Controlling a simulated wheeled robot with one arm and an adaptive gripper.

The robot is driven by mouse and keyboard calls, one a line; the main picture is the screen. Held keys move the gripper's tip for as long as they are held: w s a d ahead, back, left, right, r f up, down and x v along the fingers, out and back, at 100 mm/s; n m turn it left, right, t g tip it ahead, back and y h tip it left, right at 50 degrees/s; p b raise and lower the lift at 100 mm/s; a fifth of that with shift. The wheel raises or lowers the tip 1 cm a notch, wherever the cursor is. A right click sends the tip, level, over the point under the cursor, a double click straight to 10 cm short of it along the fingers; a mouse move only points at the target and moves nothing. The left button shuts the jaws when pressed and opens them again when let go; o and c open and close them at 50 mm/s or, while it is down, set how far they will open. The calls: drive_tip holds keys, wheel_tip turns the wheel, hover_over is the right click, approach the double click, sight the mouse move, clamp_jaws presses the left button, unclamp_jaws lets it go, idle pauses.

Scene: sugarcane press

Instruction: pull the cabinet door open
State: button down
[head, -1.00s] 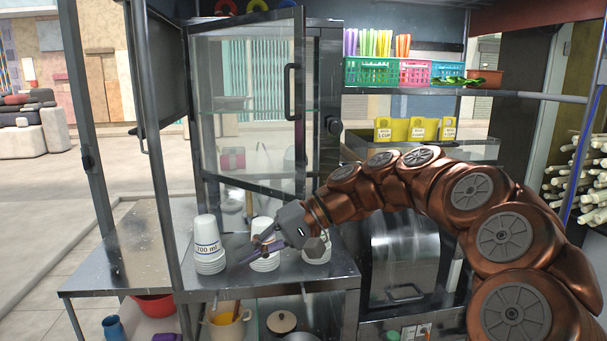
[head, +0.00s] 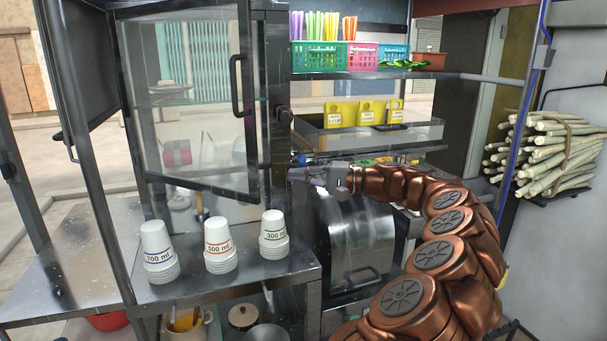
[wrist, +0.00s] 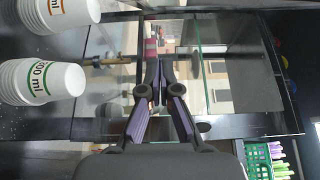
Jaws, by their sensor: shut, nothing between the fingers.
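The glass cabinet door (head: 196,184) has a dark metal frame and stands ajar in the head view, its right edge swung out toward me. Its black vertical handle (head: 236,86) is near that right edge. The cabinet body (head: 272,100) is behind and right of the door. My gripper (head: 300,174) is below and right of the handle, near the door's lower right corner, and holds nothing. In the wrist view my gripper (wrist: 160,66) has its fingers together, pointing toward glass panes (wrist: 203,65). Whether the fingertips touch the door is unclear.
Stacks of paper cups (head: 219,246) stand on the metal counter (head: 190,291) below the door. A metal post (head: 85,150) rises at the left. A rounded metal machine (head: 350,240) is below my arm. Yellow boxes (head: 365,112) and colored baskets (head: 318,58) sit at the right.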

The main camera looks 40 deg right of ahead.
drive_tip(key=w+a+p, duration=0.2)
drive_tip(key=w+a, duration=0.1)
drive_tip(key=a, duration=0.4)
drive_tip(key=shift+a+p, duration=0.3)
drive_tip(key=shift+p, duration=0.1)
drive_tip(key=shift+w+a, duration=0.1)
